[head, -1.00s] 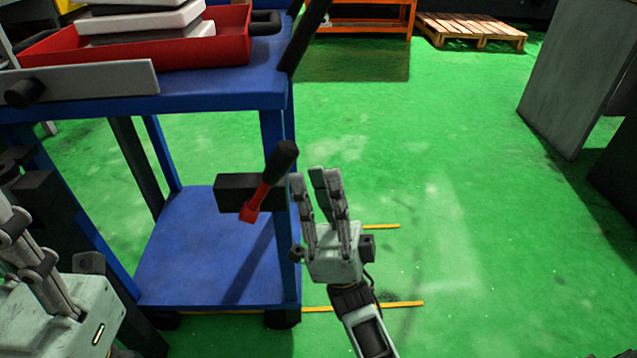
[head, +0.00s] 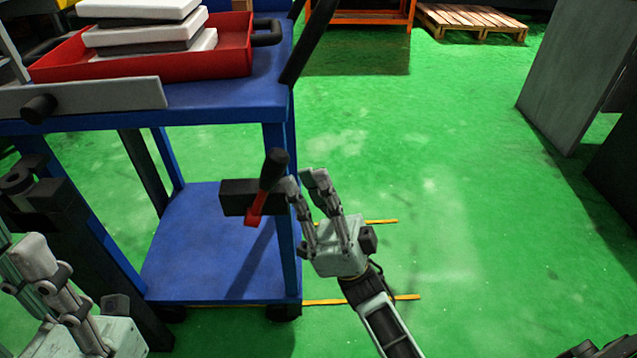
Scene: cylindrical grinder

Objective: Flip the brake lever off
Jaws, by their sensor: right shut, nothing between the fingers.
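The brake lever has a red arm and a black handle (head: 273,168). It sits on a dark block (head: 237,197) by the right leg of the blue cart and leans a little right of upright. My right gripper (head: 304,181) is just right of the lever, with its fingers tilted up and left toward it. Its fingers are shut with nothing between them. The left fingertip is very close to the lever; I cannot tell whether they touch. My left gripper (head: 22,262) is at the lower left, partly cut off by the picture edge, and its opening is unclear.
The blue cart (head: 215,100) carries a red tray (head: 150,66) with several white and dark plates. Its lower shelf (head: 205,265) is bare. Green floor lies open on the right. A pallet (head: 470,20) and a grey cabinet (head: 565,75) stand farther off.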

